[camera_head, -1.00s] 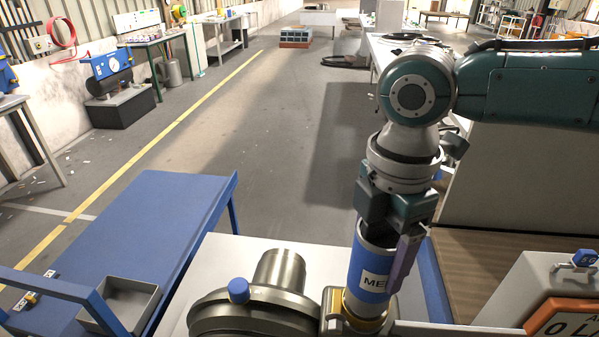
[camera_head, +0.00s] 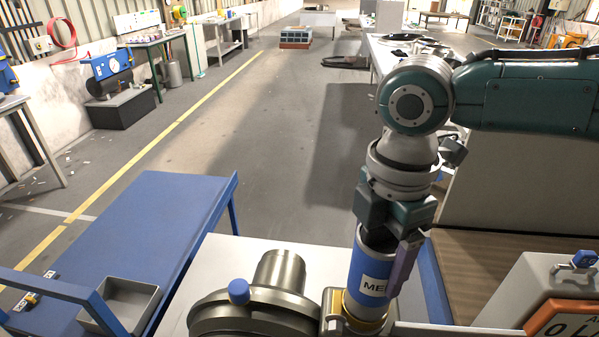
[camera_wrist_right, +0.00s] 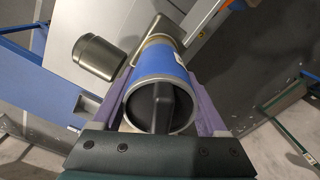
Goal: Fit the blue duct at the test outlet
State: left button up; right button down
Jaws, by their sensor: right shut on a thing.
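The blue duct (camera_head: 366,262), a cylinder with a white label, stands nearly upright, leaning slightly. My right gripper (camera_head: 382,245) is shut on its upper part, with a purple finger along its right side. In the right wrist view, the duct (camera_wrist_right: 162,62) lies between both purple fingers, its near silver rim around a dark inside. Its lower end meets the brass-coloured ring of the test outlet (camera_head: 366,322) on the grey metal machine. I cannot tell how deep it sits there. My left gripper is out of view.
A rounded steel housing (camera_head: 246,318) with a blue knob (camera_head: 239,291) stands just left of the duct. A blue table (camera_head: 160,225) with a grey tray (camera_head: 125,303) is farther left. An orange sign (camera_head: 570,318) is at the lower right. Open floor lies beyond.

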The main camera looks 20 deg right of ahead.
jog(key=shift+f+b, duration=0.95)
jog(key=shift+f, duration=0.45)
grip_release()
jog(key=shift+r, duration=0.1)
notch_tip(320, 180, up, 10)
jog(key=shift+f+b, duration=0.1)
jog(key=shift+b, duration=0.5)
